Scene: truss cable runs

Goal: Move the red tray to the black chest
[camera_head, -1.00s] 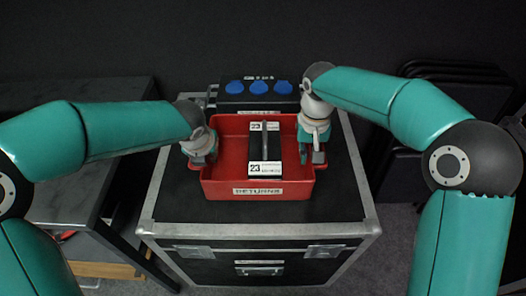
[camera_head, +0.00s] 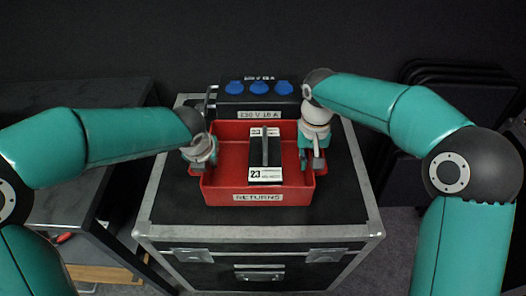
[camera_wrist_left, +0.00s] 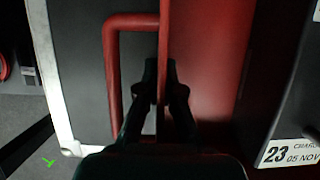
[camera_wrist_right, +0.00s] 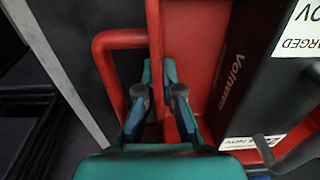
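The red tray (camera_head: 226,188) rests on or just above the top of the black chest (camera_head: 180,218); I cannot tell if it touches. Its front label reads "RETURNS". A black battery-like pack (camera_head: 265,150) with white "23" labels lies in it. My left gripper (camera_head: 201,160) is shut on the tray's left wall, and the wall shows between the fingers in the left wrist view (camera_wrist_left: 162,80). My right gripper (camera_head: 315,160) is shut on the right wall, with the fingers either side of it in the right wrist view (camera_wrist_right: 160,90). Both grippers partly hide the side handles.
A black power box (camera_head: 255,99) with several blue sockets stands behind the tray on the chest. A dark bench (camera_head: 75,195) is at the left. Stacked black chairs (camera_head: 460,80) are at the right. Chest top is bare in front of the tray.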

